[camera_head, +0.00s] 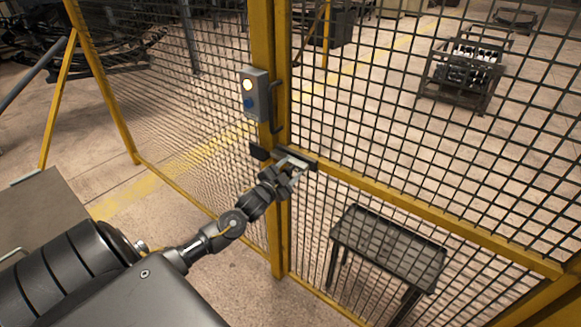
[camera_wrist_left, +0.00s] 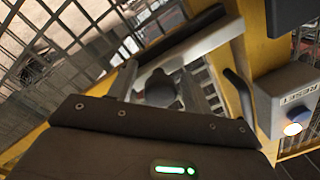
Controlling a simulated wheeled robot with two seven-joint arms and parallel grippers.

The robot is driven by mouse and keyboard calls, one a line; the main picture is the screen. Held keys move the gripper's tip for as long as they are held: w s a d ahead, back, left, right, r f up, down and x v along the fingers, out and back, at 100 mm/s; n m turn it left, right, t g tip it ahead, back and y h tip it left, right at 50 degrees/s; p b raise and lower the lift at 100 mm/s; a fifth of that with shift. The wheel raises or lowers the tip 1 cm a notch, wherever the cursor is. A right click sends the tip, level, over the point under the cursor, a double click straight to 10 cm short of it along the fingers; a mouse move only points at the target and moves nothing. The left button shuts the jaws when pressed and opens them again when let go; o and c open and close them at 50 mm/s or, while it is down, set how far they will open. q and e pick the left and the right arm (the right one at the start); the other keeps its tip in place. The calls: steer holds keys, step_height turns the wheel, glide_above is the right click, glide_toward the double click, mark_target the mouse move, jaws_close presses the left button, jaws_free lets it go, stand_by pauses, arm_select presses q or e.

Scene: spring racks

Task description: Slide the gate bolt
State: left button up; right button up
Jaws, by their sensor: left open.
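The gate bolt (camera_head: 306,157) is a dark horizontal bar on the yellow gate frame, just below the reset box. A dark block (camera_head: 259,152) sits left of it on the yellow post. My left gripper (camera_head: 295,171) is at the bolt, its pale fingers spread. In the left wrist view, a dark rounded knob (camera_wrist_left: 159,88) shows between the open fingers, below a dark bar (camera_wrist_left: 180,40). I cannot tell whether the fingers touch the knob. My right gripper is not in view.
A grey reset box (camera_head: 255,95) with a lit button and a blue button is on the yellow post (camera_head: 265,50). A dark handle (camera_head: 276,108) is beside it. Wire mesh fills the gate. Behind it stand a dark table (camera_head: 388,245) and a rack of springs (camera_head: 466,70).

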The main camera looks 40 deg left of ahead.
arm_select(q)
steer(key=shift+w, duration=0.25)
jaws_close()
steer(key=a, duration=0.4)
steer(key=shift+a+b, duration=0.25)
steer(key=shift+b, duration=0.1)
jaws_free()
